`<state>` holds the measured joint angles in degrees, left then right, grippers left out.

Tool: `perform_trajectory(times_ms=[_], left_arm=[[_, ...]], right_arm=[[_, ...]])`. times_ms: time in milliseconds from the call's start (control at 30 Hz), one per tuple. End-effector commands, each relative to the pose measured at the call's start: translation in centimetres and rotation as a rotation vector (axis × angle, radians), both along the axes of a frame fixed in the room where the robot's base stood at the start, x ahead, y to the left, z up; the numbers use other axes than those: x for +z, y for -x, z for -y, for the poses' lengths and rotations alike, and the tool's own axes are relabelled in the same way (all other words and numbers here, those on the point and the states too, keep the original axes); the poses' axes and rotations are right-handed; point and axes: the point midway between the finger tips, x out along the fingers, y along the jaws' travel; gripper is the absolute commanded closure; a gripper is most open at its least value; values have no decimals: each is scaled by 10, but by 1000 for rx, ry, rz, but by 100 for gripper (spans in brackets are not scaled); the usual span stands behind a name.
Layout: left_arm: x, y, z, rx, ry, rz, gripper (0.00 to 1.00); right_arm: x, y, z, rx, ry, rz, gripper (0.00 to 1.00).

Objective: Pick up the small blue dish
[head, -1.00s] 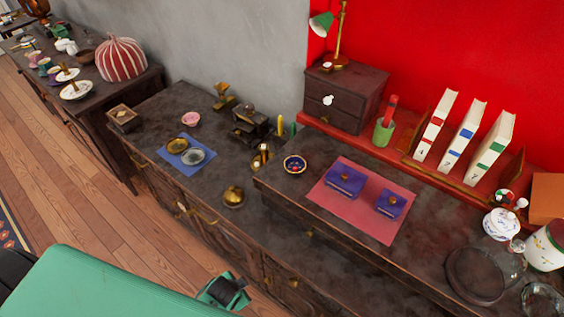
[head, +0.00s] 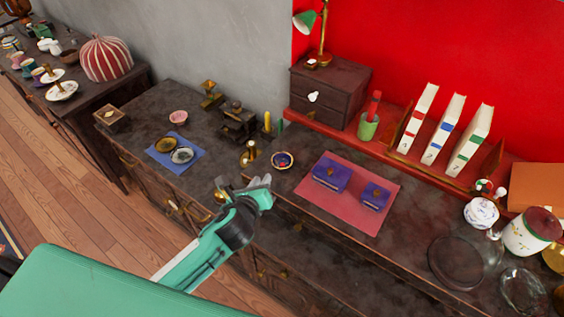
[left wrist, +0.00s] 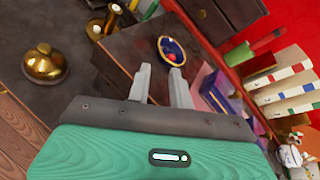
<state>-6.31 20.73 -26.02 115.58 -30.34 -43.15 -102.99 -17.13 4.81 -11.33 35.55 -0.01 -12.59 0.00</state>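The small blue dish (head: 282,160), with a gold rim and small coloured things inside, sits near the left end of the raised dark cabinet top. It also shows in the left wrist view (left wrist: 172,50), just beyond the fingertips. My left gripper (head: 262,182) is in front of and a little left of the dish in the head view, apart from it. In the left wrist view, its two grey fingers (left wrist: 160,68) stand apart with nothing between them. My right gripper is in neither current view.
A brass bell (left wrist: 45,65) stands on the lower top, left of the gripper. Brass pieces (head: 249,154) stand left of the dish. Purple boxes (head: 330,174) rest on a red cloth (head: 352,214) to its right. The wall is behind.

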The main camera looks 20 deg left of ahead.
Motion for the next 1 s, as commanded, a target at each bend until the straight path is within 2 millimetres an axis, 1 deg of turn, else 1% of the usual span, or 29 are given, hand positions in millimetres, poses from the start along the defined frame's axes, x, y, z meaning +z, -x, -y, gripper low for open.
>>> perform_trajectory(times_ms=[33,100,200,300,567,733,800,900,1000], left_arm=[[-1,-11,0,2,2,0,78],[-7,-24,0,4,3,-1,78],[-13,-40,0,4,4,-2,78],[-17,-52,0,3,4,-1,78],[-22,-67,0,2,5,-1,78],[-23,-89,0,3,7,-3,78],[-27,-97,0,4,8,-3,78],[-32,-106,0,4,7,-3,78],[-34,-111,0,2,7,-2,78]], right_arm=[[3,1,0,0,0,-1,64],[4,1,0,0,0,-2,64],[6,2,0,0,0,-2,64],[7,2,0,0,0,-2,64],[11,2,-5,1,-6,-2,64],[20,2,-9,1,-10,-3,64],[21,2,-9,1,-10,-3,64],[22,2,-9,1,-10,-3,64],[22,2,-8,1,-9,-3,64]])
